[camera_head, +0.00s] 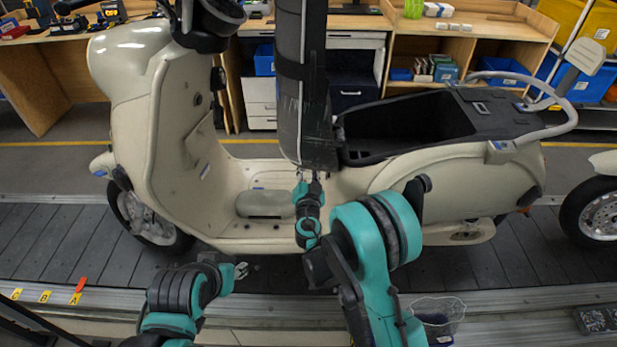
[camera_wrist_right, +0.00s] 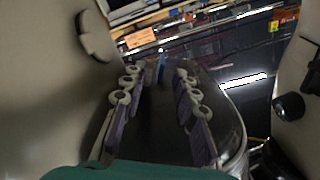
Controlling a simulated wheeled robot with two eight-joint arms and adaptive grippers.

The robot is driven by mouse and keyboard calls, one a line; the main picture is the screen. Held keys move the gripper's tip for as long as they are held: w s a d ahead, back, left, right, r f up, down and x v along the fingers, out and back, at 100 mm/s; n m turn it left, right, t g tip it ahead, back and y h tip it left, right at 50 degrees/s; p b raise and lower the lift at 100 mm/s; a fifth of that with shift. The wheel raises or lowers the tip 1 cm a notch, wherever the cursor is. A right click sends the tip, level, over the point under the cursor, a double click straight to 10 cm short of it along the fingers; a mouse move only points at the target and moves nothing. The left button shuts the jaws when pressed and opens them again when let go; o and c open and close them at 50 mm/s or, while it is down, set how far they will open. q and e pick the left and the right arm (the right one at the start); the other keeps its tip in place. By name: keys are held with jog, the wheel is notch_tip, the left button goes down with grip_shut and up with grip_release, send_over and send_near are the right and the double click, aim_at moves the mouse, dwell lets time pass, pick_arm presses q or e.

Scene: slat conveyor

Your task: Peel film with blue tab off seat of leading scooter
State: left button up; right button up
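The cream scooter (camera_head: 230,175) stands side-on on the slat conveyor. Its dark seat (camera_head: 306,110) is tipped upright above the open storage well (camera_head: 400,125). The seat's face has glossy streaks, but I cannot make out the film's edges. My right gripper (camera_head: 308,177) is just below the seat's lower end, pointing up. In the right wrist view its fingers (camera_wrist_right: 160,105) are spread, with a dark surface behind the gap and a small blue tab-like piece (camera_wrist_right: 162,67) beyond the fingertips. I cannot tell whether they touch. My left gripper (camera_head: 241,270) is low in front of the footboard, apparently open and empty.
A second scooter's wheel (camera_head: 600,215) shows at the right edge. Wooden workbenches (camera_head: 480,30) with bins stand behind. A clear container (camera_head: 438,312) sits at the front right. The conveyor slats (camera_head: 55,240) are free at the left. The scooter's grab rail (camera_head: 560,110) curves at the rear.

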jog(key=shift+w+r+b, duration=0.1)
jog(key=shift+w+b, duration=0.2)
jog(key=shift+w, duration=2.1)
grip_shut()
